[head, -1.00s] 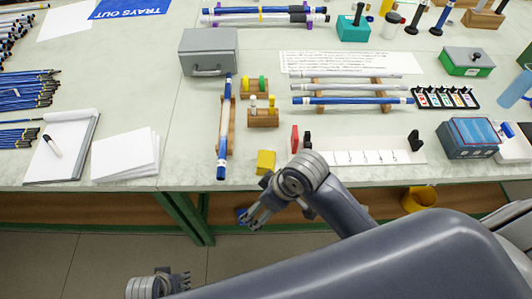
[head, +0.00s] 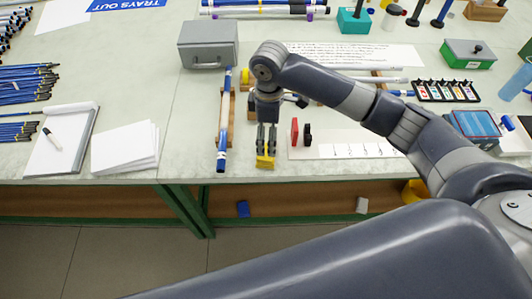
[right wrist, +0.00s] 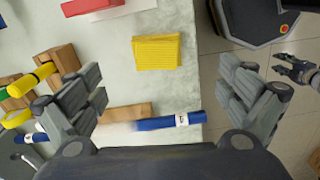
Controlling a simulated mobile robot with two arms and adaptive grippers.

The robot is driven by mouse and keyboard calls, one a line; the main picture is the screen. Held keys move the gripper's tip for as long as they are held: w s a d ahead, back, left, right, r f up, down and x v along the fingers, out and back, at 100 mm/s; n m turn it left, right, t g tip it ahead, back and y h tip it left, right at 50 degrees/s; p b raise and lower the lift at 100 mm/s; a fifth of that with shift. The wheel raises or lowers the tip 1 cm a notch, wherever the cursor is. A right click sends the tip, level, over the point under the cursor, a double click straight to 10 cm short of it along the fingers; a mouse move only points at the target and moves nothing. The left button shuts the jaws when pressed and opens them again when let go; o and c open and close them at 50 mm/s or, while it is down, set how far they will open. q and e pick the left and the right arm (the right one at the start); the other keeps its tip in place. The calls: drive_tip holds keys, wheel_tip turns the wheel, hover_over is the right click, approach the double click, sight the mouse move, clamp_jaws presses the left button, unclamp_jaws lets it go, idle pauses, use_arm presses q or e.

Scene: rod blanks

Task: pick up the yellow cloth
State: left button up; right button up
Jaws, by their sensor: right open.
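The yellow cloth (head: 265,162) is a small folded, ribbed block on the table near its front edge. In the right wrist view the whole cloth (right wrist: 157,52) shows beyond and between the fingers. My right gripper (head: 266,142) points down over the cloth in the head view, its fingers hiding part of it. In the right wrist view my right gripper (right wrist: 167,95) is wide open with nothing between its fingers. My left gripper (right wrist: 297,68) shows small at the right edge of the right wrist view, off the table; its opening is unclear. It is out of the head view.
A blue-and-white rod (head: 222,150) on a wooden rest stands left of the cloth. A red block (head: 294,131) and a white board (head: 345,146) are to its right. A grey metal box (head: 208,45) stands behind. The table's front edge is close by.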

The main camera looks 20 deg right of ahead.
hover_over(266, 151)
drive_tip(key=f, duration=0.4)
drive_tip(key=shift+s+d+f+p, duration=0.2)
drive_tip(key=shift+s+f+p, duration=0.1)
drive_tip(key=shift+s+f, duration=0.1)
drive_tip(key=f, duration=0.1)
drive_tip(key=f+p, duration=0.1)
drive_tip(key=f, duration=0.2)
drive_tip(key=shift+w+a+f, duration=0.1)
drive_tip(key=shift+w+a, duration=0.15)
drive_tip(key=shift+w, duration=0.1)
drive_tip(key=shift+f, duration=0.6)
drive_tip(key=c, duration=1.2)
